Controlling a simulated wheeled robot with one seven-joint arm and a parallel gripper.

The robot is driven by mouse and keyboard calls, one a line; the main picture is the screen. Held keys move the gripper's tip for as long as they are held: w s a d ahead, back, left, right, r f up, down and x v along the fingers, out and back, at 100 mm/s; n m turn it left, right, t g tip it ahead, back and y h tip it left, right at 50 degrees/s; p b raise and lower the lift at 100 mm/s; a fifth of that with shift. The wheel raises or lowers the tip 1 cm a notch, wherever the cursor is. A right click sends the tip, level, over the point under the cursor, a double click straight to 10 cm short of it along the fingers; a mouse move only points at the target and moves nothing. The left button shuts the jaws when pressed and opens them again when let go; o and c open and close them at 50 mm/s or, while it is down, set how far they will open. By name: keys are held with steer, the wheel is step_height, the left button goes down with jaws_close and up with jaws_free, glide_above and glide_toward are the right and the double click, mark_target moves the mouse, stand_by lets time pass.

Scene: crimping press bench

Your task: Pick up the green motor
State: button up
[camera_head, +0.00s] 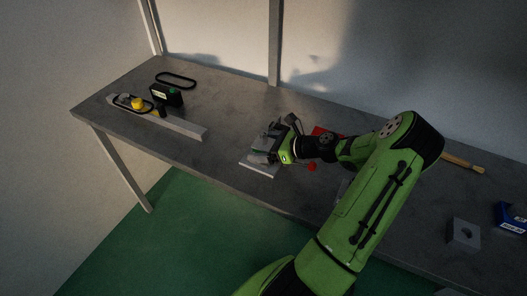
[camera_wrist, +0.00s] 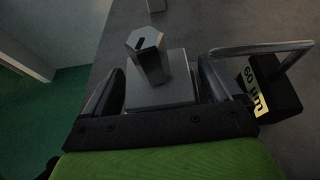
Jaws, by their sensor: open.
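I cannot clearly pick out a green motor. A small dark box with a green spot on top (camera_head: 167,95) stands at the left of the bench. My gripper (camera_head: 266,146) is over the middle of the bench near its front edge, well to the right of that box. In the wrist view my gripper (camera_wrist: 160,88) is open, its two fingers apart. A grey faceted post with a slotted top (camera_wrist: 147,52) on a square grey block (camera_wrist: 165,92) shows between the fingers. I cannot tell whether they touch it.
A black block labelled 60 µm (camera_wrist: 272,95) lies by the right finger. A yellow knob (camera_head: 138,103) sits by a long grey bar (camera_head: 183,127). A black belt loop (camera_head: 176,80) lies behind. A grey block (camera_head: 463,236) and blue item (camera_head: 511,217) are at right.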

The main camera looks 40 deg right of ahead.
steer(key=shift+s+r, duration=0.1)
steer(key=c, duration=1.5)
